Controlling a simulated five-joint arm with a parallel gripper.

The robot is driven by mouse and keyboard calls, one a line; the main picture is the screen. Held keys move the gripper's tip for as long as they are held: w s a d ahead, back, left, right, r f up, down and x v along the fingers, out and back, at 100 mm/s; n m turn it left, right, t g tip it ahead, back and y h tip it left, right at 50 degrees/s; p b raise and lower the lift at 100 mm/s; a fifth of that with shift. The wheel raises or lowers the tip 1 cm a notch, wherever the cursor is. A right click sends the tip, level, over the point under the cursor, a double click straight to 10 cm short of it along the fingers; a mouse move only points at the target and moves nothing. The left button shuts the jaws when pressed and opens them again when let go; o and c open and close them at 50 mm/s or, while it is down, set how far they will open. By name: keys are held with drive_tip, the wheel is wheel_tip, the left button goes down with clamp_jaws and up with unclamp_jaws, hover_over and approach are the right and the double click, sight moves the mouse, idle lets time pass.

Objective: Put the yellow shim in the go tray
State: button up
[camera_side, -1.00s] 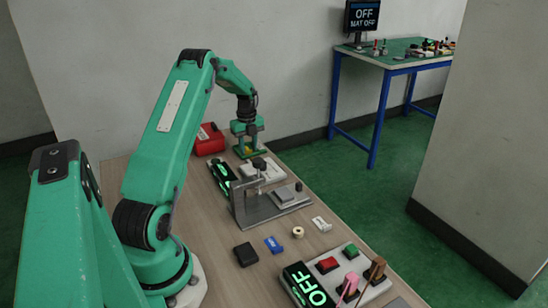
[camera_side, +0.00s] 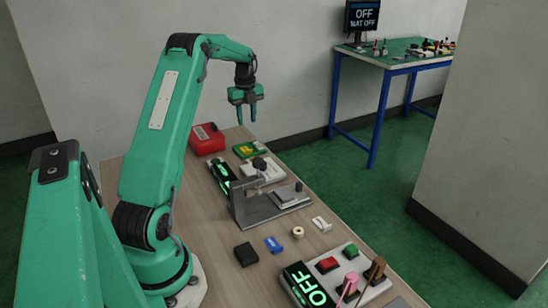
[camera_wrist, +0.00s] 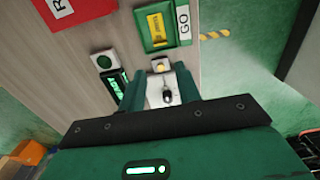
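The go tray (camera_side: 262,147) is a small green tray at the far end of the bench. It also shows at the top of the wrist view (camera_wrist: 172,40), with a white GO label. The yellow shim (camera_wrist: 156,28) lies inside the tray and shows as a small yellow patch in the side view (camera_side: 246,150). My gripper (camera_side: 246,113) is above the tray, clear of it, pointing down. Its fingers are apart with nothing between them, and they also show in the wrist view (camera_wrist: 161,88).
A red tray (camera_side: 208,139) stands left of the go tray. A white plate with a dark-knobbed lever (camera_side: 262,172), a grey metal fixture (camera_side: 262,206) and a lit display (camera_side: 221,173) stand nearby. A switch panel (camera_side: 342,283) is at the near end.

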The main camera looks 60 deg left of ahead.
idle(0.6)
drive_tip(key=s+d+r+n+t, duration=0.1)
drive_tip(key=d+r+n, duration=0.2)
drive_tip(key=d+r, duration=0.35)
drive_tip(key=d+r+n+t+y, duration=0.1)
drive_tip(key=d+r+n, duration=0.2)
drive_tip(key=d, duration=0.7)
drive_tip(key=s+d+r+n+t, duration=0.15)
drive_tip(key=d+r, duration=0.25)
drive_tip(key=d, duration=0.4)
drive_tip(key=s+d+f+n+t+h, duration=0.1)
drive_tip(key=s+d+n+t, duration=0.1)
drive_tip(key=s+d+n, duration=0.8)
drive_tip(key=s+d, duration=0.4)
drive_tip(key=d, duration=0.3)
drive_tip(key=shift+s+f, duration=0.3)
drive_tip(key=shift+f, duration=0.05)
drive_tip(key=shift+n, duration=0.25)
